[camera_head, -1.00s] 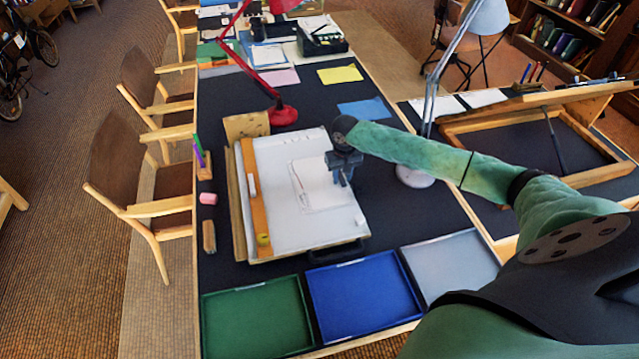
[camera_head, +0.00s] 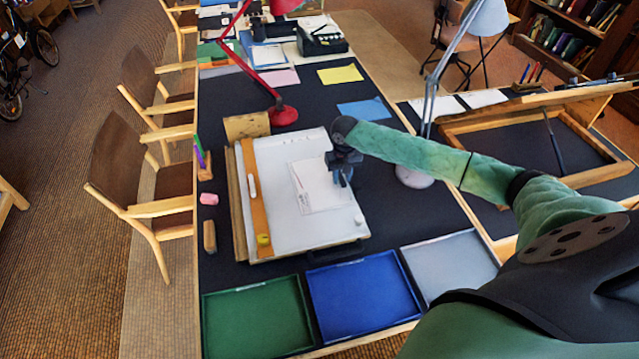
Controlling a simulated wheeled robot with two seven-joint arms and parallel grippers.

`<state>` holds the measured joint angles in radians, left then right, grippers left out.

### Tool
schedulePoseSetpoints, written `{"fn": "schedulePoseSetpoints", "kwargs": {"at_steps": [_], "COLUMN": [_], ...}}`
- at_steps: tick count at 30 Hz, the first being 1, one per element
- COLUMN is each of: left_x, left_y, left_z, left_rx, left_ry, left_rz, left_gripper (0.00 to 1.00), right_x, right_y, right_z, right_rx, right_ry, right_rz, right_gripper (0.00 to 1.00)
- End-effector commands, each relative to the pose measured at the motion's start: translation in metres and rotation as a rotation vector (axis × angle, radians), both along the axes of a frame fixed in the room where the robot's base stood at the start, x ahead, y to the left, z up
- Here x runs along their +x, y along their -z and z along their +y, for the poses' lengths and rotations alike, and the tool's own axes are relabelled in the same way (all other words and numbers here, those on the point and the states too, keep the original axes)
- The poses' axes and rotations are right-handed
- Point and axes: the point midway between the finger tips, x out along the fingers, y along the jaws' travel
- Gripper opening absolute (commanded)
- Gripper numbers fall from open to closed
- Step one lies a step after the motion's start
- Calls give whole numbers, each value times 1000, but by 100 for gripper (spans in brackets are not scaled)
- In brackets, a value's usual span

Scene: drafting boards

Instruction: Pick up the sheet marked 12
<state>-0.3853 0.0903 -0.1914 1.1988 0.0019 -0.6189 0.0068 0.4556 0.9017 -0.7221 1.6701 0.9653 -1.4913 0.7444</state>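A small white sheet with faint printing (camera_head: 316,188) lies on the white drafting board (camera_head: 280,226). Its number is too small to read. My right gripper (camera_head: 343,182) points down at the right edge of this sheet. The fingers are small and dark, and I cannot tell whether they are open, or whether they touch the sheet. The arm comes in from the right. My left gripper is not in view.
Green (camera_head: 256,318), blue (camera_head: 364,298) and grey (camera_head: 450,264) trays line the near table edge. A wooden straightedge (camera_head: 256,200) lies on the board's left side. A pink eraser (camera_head: 208,199) and a wooden block (camera_head: 209,236) are left of the board. A grey lamp (camera_head: 418,178) stands right.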

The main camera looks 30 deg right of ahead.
Motion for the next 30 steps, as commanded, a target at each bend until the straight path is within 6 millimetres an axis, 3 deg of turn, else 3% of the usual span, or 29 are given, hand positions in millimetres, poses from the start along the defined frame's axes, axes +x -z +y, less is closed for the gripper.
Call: {"fn": "schedulePoseSetpoints", "kwargs": {"at_steps": [28, 30], "left_x": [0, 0], "left_y": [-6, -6], "left_z": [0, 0], "left_rx": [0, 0], "left_ry": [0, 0], "left_rz": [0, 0], "left_gripper": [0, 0], "right_x": [0, 0], "right_y": [-1, -1], "right_z": [0, 0], "right_rx": [0, 0], "right_ry": [0, 0], "right_rz": [0, 0], "right_gripper": [31, 19]}}
